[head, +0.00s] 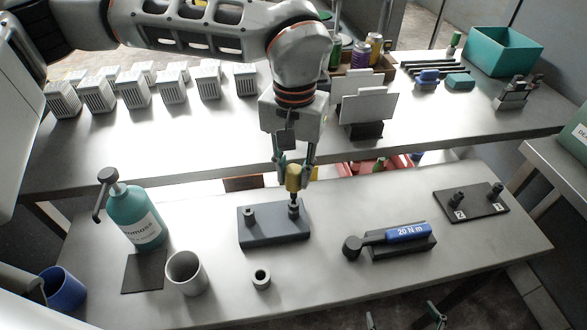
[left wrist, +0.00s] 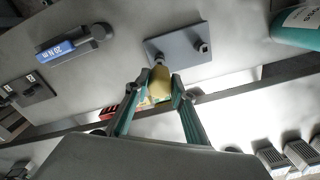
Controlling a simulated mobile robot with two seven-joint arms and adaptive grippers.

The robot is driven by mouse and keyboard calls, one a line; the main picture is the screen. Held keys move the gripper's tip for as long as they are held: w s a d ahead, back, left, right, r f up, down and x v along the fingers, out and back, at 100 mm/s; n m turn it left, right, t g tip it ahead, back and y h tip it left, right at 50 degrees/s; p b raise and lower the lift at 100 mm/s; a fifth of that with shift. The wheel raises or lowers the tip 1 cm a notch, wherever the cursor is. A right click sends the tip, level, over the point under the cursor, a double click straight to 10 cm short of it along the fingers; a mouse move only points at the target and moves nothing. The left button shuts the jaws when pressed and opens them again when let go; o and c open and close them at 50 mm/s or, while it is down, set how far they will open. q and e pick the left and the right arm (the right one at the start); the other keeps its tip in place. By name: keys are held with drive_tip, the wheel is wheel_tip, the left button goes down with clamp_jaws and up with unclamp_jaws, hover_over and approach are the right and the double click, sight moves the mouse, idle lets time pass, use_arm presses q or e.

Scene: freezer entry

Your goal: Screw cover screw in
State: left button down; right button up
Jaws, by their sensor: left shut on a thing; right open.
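My left gripper (head: 293,172) is shut on a yellow piece (head: 293,183), held upright over the right post (head: 294,208) of a dark grey block (head: 270,226). The yellow piece appears to meet the top of that post, but I cannot tell whether they touch. A second short post (head: 248,214) stands at the block's left. In the left wrist view, the yellow piece (left wrist: 160,84) sits between the fingertips, in front of the block (left wrist: 182,46). No separate cover screw can be made out. My right gripper (head: 403,319) is open and empty at the bottom edge.
A torque wrench (head: 405,233) marked 20 N m lies on a cradle to the right. A numbered plate (head: 470,206) is farther right. A ring (head: 261,278), grey cup (head: 185,272) and teal pump bottle (head: 138,215) stand nearby. A shelf with white parts lies behind.

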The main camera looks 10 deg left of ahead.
use_arm(q)
drive_tip(key=shift+f+b, duration=0.55)
drive_tip(key=shift+f, duration=0.45)
use_arm(e)
drive_tip(key=shift+f, duration=0.5)
use_arm(q)
drive_tip(key=shift+r, duration=0.1)
use_arm(e)
drive_tip(key=shift+r, duration=0.2)
